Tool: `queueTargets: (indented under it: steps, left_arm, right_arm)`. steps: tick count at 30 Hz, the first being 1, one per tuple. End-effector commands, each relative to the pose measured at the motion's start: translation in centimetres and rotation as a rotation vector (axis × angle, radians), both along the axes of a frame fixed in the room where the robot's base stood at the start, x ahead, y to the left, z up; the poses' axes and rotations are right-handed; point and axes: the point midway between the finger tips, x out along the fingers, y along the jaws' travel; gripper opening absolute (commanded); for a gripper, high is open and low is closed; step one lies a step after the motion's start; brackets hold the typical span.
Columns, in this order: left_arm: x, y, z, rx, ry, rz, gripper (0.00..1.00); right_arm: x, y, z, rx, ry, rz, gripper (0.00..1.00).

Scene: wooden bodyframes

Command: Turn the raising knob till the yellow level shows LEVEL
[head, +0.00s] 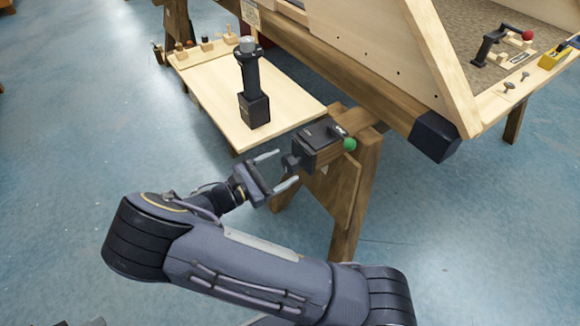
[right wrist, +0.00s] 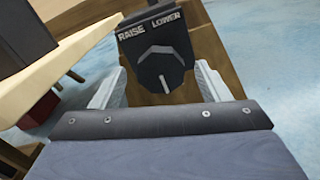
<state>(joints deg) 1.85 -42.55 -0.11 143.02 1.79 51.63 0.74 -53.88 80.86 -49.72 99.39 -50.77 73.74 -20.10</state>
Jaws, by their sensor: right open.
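The dark raising knob (right wrist: 160,68) sits on a black box under the words RAISE and LOWER, its pale pointer mark pointing down in the right wrist view. In the head view the knob (head: 290,162) sticks out from the box (head: 318,145) on a wooden trestle. My right gripper (head: 278,171) is open, its two pale fingers either side of the knob's front and apart from it. A yellow level (head: 555,56) lies at the far right on the wooden frame; its reading is too small to tell. My left gripper is not in view.
A green ball (head: 350,144) is beside the box. A black upright tool (head: 252,85) stands on a pale board (head: 205,88) behind the gripper. A dark-capped beam (head: 435,136) and a wooden frame panel (head: 375,45) are at the upper right. The blue floor is clear to the left.

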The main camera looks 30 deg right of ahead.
Motion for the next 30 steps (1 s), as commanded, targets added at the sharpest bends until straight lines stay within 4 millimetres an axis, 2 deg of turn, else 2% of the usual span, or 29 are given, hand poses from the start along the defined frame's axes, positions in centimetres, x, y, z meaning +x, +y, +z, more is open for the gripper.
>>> queueTargets:
  steps: [1, 6, 17, 27, 30]
  left_arm:
    - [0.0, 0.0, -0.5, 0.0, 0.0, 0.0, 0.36]
    - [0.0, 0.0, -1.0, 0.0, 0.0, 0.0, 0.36]
    - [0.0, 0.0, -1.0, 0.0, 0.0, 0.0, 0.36]
    - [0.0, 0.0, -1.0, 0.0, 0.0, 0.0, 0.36]
    - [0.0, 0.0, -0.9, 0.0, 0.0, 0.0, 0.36]
  right_arm:
    - [0.0, -0.9, -0.3, 0.001, 0.0, -0.004, 0.69]
    - [0.2, -2.6, -0.2, 0.003, -0.001, -0.002, 0.69]
    - [0.2, -3.2, 0.0, 0.002, 0.0, -0.001, 0.68]
    - [0.2, -3.2, 0.0, 0.002, 0.0, -0.001, 0.25]
    - [0.2, -3.2, 0.0, 0.003, 0.002, -0.001, 0.25]
